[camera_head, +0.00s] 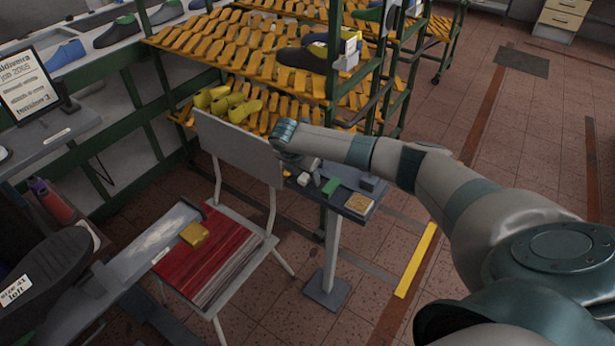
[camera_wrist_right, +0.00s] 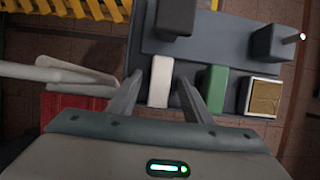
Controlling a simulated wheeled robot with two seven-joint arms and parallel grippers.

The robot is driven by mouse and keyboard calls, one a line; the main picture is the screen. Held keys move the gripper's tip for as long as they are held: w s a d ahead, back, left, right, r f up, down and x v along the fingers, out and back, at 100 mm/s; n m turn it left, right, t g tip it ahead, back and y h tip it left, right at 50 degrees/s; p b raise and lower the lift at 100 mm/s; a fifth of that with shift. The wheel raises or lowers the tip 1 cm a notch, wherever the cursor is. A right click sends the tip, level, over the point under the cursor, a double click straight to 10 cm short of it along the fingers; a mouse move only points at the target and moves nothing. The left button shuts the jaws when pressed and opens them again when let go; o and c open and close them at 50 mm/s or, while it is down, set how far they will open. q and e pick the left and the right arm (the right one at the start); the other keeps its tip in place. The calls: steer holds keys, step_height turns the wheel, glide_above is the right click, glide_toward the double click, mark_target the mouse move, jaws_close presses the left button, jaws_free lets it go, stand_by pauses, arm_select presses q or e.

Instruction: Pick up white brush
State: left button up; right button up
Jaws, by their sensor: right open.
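The white brush (camera_wrist_right: 160,82) is a pale, narrow block lying on a small grey stand (camera_wrist_right: 231,52). In the head view the brush (camera_head: 303,179) shows as a small white piece near the stand's left end, just below my right gripper (camera_head: 306,163). In the right wrist view my right gripper (camera_wrist_right: 160,98) is open, with one finger on each side of the brush. I cannot tell whether the fingers touch it. My left gripper is in neither view.
A green block (camera_wrist_right: 213,86) lies close to the right finger, with a tan-topped block (camera_wrist_right: 262,97) beyond it. Dark grey blocks (camera_wrist_right: 176,16) stand on the stand. A chair (camera_head: 238,147) with a red seat is left of it. A yellow slatted rack (camera_head: 240,50) rises behind.

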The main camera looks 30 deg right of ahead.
steer(key=c, duration=1.1)
steer(key=shift+c, duration=0.2)
steer(key=shift+r, duration=0.1)
steer(key=shift+r+b, duration=0.3)
steer(key=shift+r, duration=0.15)
steer(key=r, duration=0.2)
steer(key=r+b, duration=0.1)
steer(key=shift+s+d+r, duration=0.1)
steer(key=shift+s+d, duration=0.15)
steer(key=s+d+r+b, duration=0.2)
steer(key=s+d+r, duration=0.4)
steer(key=s, duration=0.3)
steer(key=shift+d+r+b, duration=0.15)
steer(key=shift+r+b, duration=0.25)
